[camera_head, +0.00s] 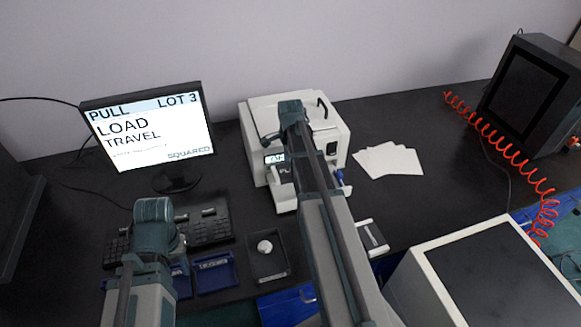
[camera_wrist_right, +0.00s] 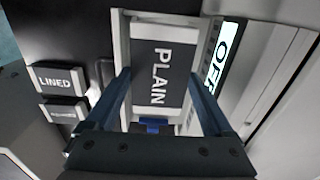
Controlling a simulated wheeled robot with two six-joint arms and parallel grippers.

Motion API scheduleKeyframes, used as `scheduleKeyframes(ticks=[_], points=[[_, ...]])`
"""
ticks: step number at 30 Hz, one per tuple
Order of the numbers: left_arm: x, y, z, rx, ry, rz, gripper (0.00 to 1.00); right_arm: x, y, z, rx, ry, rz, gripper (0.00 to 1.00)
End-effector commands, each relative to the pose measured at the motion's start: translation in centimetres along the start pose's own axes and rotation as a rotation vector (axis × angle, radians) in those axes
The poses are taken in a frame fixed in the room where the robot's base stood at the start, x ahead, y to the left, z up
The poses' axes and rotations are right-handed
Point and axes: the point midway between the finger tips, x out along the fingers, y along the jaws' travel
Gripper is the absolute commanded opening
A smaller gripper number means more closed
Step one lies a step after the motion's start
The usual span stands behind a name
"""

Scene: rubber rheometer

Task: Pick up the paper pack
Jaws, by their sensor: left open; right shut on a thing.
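A dark block marked PLAIN (camera_wrist_right: 163,72) with pale edges lies between the fingertips of my right gripper (camera_wrist_right: 160,80) in the right wrist view. The fingers press in on it from both sides. I take this block for the paper pack. In the head view my right arm reaches to the front of the white machine (camera_head: 254,112) and hides most of the grip. Two smaller blocks, marked LINED (camera_wrist_right: 58,78) and apparently SQUARED (camera_wrist_right: 62,112), show at the left of the wrist view. My left gripper (camera_head: 181,244) is open above the keyboard, its fingers mostly hidden.
A monitor (camera_head: 150,128) reads PULL LOT 3, LOAD TRAVEL, SQUARED. A keyboard (camera_head: 211,231), a blue tray (camera_head: 214,272) and a dark tray (camera_head: 268,268) lie in front. White sheets (camera_head: 388,160) lie right of the machine. A red coiled hose (camera_head: 508,148) hangs at right.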

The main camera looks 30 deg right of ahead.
Motion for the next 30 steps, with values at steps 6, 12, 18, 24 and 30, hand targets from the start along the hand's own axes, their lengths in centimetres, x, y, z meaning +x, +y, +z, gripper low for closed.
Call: scheduleKeyframes(ticks=[6, 12, 18, 24, 30], points=[[-5.0, -0.5, 0.3, 0.001, 0.000, 0.000, 0.42, -5.0, 0.0, 0.0, 0.000, 0.000, 0.000, 0.22], [-7.9, -0.8, 0.5, 0.002, 0.000, 0.000, 0.42, -8.0, 0.0, 0.0, 0.000, 0.000, 0.000, 0.22], [-9.1, -0.9, 0.5, 0.003, 0.000, 0.000, 0.42, -9.1, 0.0, 0.0, 0.000, 0.000, 0.000, 0.22], [-9.0, -0.9, 0.5, 0.003, 0.000, 0.000, 0.42, -9.1, 0.0, 0.0, 0.000, 0.000, 0.000, 0.22], [-7.9, -0.8, 0.5, 0.002, 0.000, 0.000, 0.42, -8.0, 0.9, 1.3, -0.085, 0.000, 0.000, 0.22]])
